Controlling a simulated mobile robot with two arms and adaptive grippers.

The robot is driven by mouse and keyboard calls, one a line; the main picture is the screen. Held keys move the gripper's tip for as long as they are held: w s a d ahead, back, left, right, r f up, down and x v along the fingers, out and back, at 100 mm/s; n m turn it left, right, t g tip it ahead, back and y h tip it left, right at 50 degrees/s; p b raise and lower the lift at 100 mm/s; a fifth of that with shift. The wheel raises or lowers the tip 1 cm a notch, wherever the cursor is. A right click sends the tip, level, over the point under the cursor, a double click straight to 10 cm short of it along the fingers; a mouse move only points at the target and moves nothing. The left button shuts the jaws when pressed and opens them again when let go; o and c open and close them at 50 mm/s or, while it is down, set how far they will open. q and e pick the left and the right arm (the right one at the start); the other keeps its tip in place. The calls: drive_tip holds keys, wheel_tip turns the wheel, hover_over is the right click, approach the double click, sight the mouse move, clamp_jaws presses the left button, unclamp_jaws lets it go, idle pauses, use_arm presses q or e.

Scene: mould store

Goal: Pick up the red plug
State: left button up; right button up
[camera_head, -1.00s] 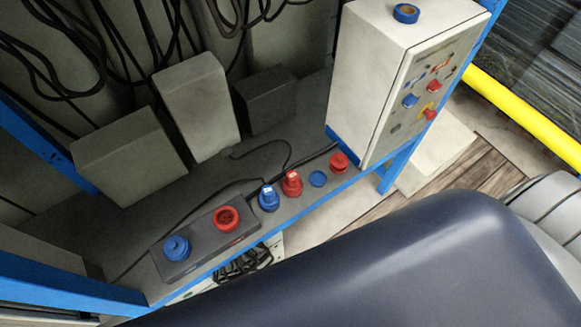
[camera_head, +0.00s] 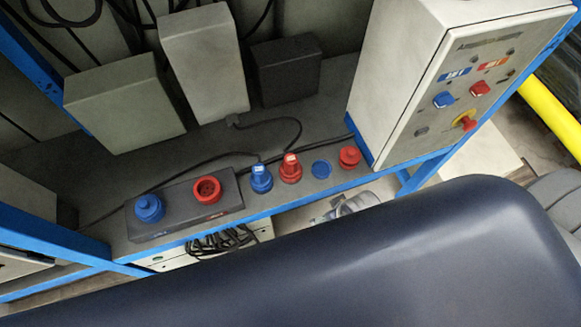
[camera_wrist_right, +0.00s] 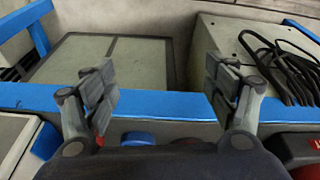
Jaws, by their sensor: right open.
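The red plug (camera_head: 290,168) stands upright on the dark shelf in the head view, between a blue plug (camera_head: 261,178) and a flat blue disc (camera_head: 321,168). My left gripper is not in view.
A dark box (camera_head: 172,209) carries a blue and a red round fitting. A red round piece (camera_head: 350,157) stands right of the disc, beside a white control cabinet (camera_head: 440,85). Grey boxes (camera_head: 203,65) stand behind. A blue rail (camera_head: 290,207) edges the shelf.

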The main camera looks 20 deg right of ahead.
drive_tip(key=w+a+r+n+y+b, duration=0.2)
drive_tip(key=w+a+r+n+y, duration=0.2)
drive_tip(key=w+a+r+n, duration=0.7)
wheel_tip(320, 180, up, 6)
drive_tip(key=n+g+h, duration=0.3)
drive_tip(key=n+h, duration=0.1)
hover_over(290, 155)
drive_tip(key=shift+f+b, duration=0.15)
drive_tip(key=shift+b, duration=0.15)
drive_tip(key=shift+w+d+f, duration=0.1)
drive_tip(key=shift+d+f, duration=0.05)
wheel_tip(290, 155, down, 5)
drive_tip(key=shift+f, duration=0.1)
wheel_tip(290, 155, down, 5)
drive_tip(key=shift+f+b, duration=0.1)
drive_tip(key=shift+b, duration=0.25)
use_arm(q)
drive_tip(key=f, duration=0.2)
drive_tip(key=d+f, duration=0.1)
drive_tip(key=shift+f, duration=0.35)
